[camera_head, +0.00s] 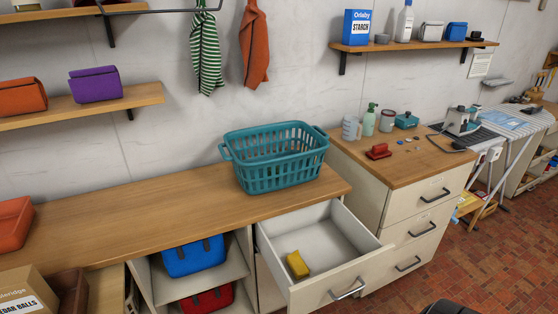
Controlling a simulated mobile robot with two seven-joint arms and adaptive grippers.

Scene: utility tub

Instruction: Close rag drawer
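An open drawer (362,262) sticks out from under the wooden counter, beside the taller drawer cabinet. Its inside is pale and its front has a metal bar handle (348,288). A yellow item (298,264), perhaps a folded rag or sponge, lies inside near the left part of the front. Neither of my grippers can be made out. A dark rounded shape shows at the bottom edge, right of the drawer, too cut off to identify.
A teal laundry basket (275,170) stands on the counter (150,215) above the drawer. The cabinet (425,195) at right has several shut drawers. Blue (193,257) and red (208,298) bins sit in cubbies at left. Brick floor (480,255) is clear at front right.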

